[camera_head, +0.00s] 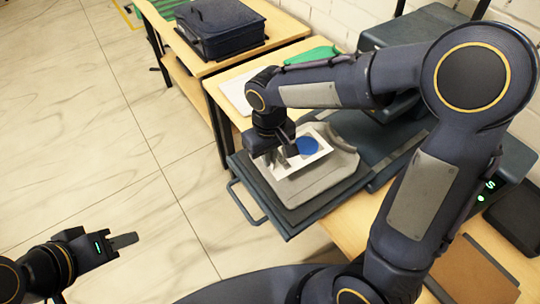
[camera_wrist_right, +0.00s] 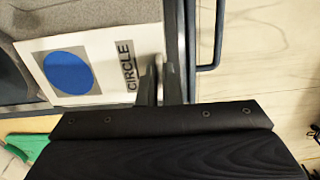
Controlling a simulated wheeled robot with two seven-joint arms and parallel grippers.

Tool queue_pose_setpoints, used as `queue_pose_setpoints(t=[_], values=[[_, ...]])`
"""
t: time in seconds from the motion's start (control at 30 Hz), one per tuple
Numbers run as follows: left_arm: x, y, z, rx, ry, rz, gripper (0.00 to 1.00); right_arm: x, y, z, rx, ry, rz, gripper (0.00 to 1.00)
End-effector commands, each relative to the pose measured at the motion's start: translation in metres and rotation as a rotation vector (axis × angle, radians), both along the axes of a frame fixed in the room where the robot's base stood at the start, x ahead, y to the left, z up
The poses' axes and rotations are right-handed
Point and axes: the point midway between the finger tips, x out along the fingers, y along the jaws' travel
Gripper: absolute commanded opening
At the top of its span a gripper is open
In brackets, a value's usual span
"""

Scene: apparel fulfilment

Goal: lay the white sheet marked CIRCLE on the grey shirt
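The white sheet (camera_head: 318,154) with a blue disc is over the grey shirt (camera_head: 325,180), which lies flat on a dark tray. In the right wrist view the sheet (camera_wrist_right: 112,43) shows its disc and the word CIRCLE. My right gripper (camera_head: 280,155) is at the sheet's left edge in the head view. In the right wrist view its fingers (camera_wrist_right: 160,82) are close together at the sheet's edge. Whether they pinch it, and whether the sheet touches the shirt, I cannot tell. My left gripper (camera_head: 123,241) is empty above the floor, its fingers seen side-on.
The dark tray (camera_head: 267,197) has a side handle (camera_head: 240,206) over the table's edge. A green cloth (camera_head: 312,55) and a pale sheet (camera_head: 237,95) lie behind. A dark blue bag (camera_head: 220,27) sits on a far table. A lit display (camera_head: 487,188) stands at the right.

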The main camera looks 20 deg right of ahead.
Motion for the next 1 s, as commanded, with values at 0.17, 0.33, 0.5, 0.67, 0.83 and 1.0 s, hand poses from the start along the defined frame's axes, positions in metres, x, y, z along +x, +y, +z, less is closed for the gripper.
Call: queue_pose_setpoints(t=[0.17,0.33,0.5,0.67,0.83,1.0], values=[[0.0,0.0,-0.014,0.0,0.0,0.0,0.36,0.0,0.0,-0.017,0.0,0.001,-0.001,0.0],[0.0,0.0,-0.029,0.0,0.0,0.0,0.36,0.0,0.0,-0.035,-0.001,0.002,-0.001,0.0],[0.0,0.0,-0.04,0.0,0.0,0.0,0.36,0.0,0.0,-0.05,-0.001,0.002,-0.001,0.0],[0.0,0.0,-0.043,0.0,0.0,0.0,0.36,0.0,0.0,-0.053,0.0,0.001,-0.001,0.0],[0.0,0.0,-0.042,0.0,0.0,0.0,0.36,0.0,0.0,-0.053,0.0,0.001,-0.001,0.0],[0.0,0.0,-0.042,0.0,0.0,0.0,0.36,0.0,0.0,-0.053,0.0,0.001,-0.001,0.0]])
